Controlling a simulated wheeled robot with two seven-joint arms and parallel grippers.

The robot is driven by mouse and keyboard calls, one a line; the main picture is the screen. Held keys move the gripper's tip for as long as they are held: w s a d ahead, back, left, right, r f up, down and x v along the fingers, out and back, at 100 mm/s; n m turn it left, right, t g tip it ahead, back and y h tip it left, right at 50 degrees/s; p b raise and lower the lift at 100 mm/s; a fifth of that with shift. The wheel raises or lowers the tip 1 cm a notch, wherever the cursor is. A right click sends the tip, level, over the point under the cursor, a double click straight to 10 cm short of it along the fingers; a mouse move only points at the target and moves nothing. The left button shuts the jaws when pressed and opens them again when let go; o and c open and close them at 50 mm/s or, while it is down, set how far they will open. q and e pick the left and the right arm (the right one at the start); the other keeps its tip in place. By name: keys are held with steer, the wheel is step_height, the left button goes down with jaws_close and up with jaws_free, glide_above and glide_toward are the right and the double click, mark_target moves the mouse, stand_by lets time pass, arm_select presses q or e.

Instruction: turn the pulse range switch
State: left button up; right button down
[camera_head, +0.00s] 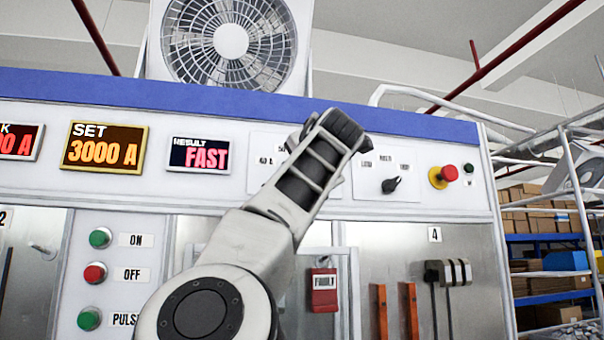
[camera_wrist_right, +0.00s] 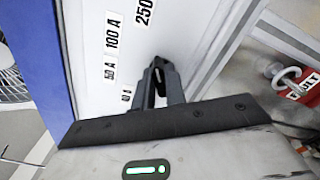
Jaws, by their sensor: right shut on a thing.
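The pulse range switch sits on the white panel among range labels (camera_wrist_right: 112,35); 50 A, 100 A and 250 read in the right wrist view. Its knob is almost wholly hidden by my fingers, so its pointing direction cannot be told. My right gripper (camera_wrist_right: 160,72) is shut on the switch, its dark fingertips at the panel face. In the head view my right arm covers the switch, leaving part of its label plate (camera_head: 265,150) showing at the left. My left gripper is not in view.
A SET display (camera_head: 103,147) reads 3000 A and a RESULT display (camera_head: 199,156) reads FAST. Right of my arm are a small black selector (camera_head: 390,185) and a red emergency button (camera_head: 443,176). Below are ON, OFF and PULSE buttons (camera_head: 95,273) and a red FAULT tag (camera_head: 324,290).

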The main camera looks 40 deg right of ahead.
stand_by(0.6)
steer(key=c, duration=1.4)
jaws_free()
steer(key=shift+c, duration=0.2)
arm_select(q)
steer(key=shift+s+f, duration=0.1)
